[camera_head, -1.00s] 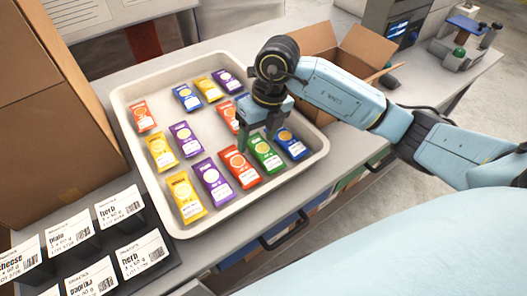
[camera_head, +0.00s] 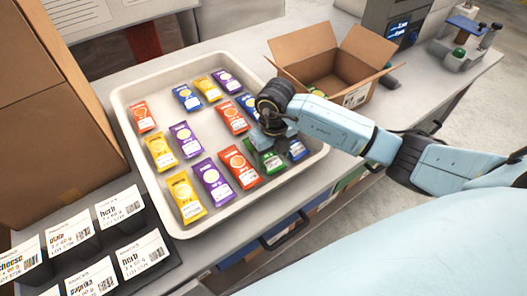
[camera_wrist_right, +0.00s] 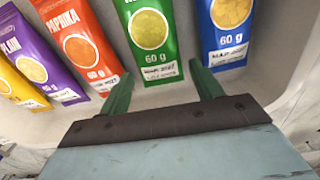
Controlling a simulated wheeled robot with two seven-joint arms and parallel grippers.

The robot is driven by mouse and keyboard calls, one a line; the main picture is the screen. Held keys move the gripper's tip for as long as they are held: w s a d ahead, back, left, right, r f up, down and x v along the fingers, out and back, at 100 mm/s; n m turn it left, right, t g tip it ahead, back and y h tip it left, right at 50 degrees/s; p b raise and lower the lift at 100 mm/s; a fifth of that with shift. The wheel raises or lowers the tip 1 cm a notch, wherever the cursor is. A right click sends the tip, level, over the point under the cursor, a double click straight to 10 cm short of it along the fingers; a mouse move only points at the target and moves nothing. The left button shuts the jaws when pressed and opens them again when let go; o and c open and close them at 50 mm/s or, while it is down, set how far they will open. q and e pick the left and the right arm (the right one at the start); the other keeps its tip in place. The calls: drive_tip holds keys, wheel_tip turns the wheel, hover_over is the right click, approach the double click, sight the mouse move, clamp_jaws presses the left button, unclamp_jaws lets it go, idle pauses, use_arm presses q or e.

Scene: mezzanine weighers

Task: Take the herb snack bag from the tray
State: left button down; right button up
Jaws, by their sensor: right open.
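The green snack bag (camera_head: 270,162), which I take as the herb one, lies in the front right part of the white tray (camera_head: 122,105), partly hidden by my gripper in the head view. Its name is cut off in the right wrist view, where the green bag (camera_wrist_right: 150,30) shows "60 g". My right gripper (camera_wrist_right: 160,73) is open, its two green fingers spread at either side of the bag's near end. In the head view the right gripper (camera_head: 266,138) is low over the bag. My left gripper is not in view.
An orange-red paprika bag (camera_wrist_right: 78,42) lies left of the green bag and a blue bag (camera_wrist_right: 230,20) lies right, both close. Several other bags fill the tray. An open cardboard box (camera_head: 357,97) with something green inside stands behind. Label stands (camera_head: 118,208) are front left.

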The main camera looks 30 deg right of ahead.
wheel_tip(320, 180, down, 2)
drive_tip(key=shift+f, duration=0.25)
drive_tip(key=c, duration=0.8)
drive_tip(key=shift+o, duration=0.2)
drive_tip(key=shift+r, duration=0.1)
